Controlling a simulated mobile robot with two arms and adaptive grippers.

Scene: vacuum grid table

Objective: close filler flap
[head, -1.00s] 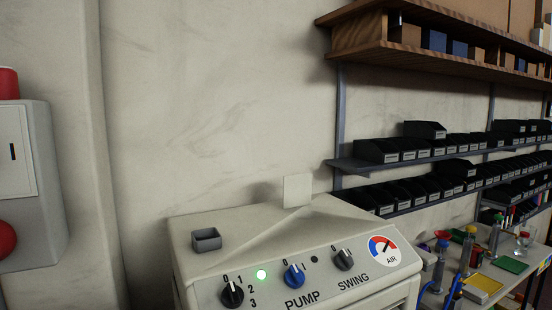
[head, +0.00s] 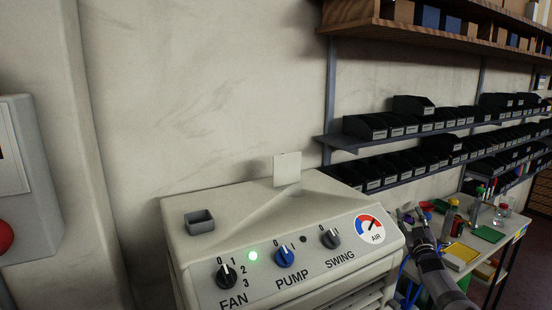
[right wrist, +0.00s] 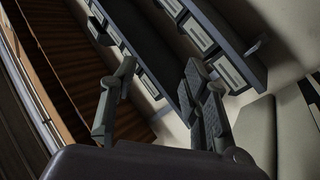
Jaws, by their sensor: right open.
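The filler flap (head: 287,168) is a small pale square plate standing upright at the back of the top of a cream cooler (head: 240,207). A sloping recess runs down in front of it. My right gripper (head: 411,214) is to the right of the cooler's control panel, apart from the flap and pointing up. In the right wrist view its two fingers (right wrist: 159,72) are spread with nothing between them. My left gripper is not in view.
The panel has a fan knob (head: 227,276), a pump knob (head: 284,257), a swing knob (head: 330,238) and an air gauge (head: 370,229). Shelves of black bins (head: 415,125) hang behind right.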

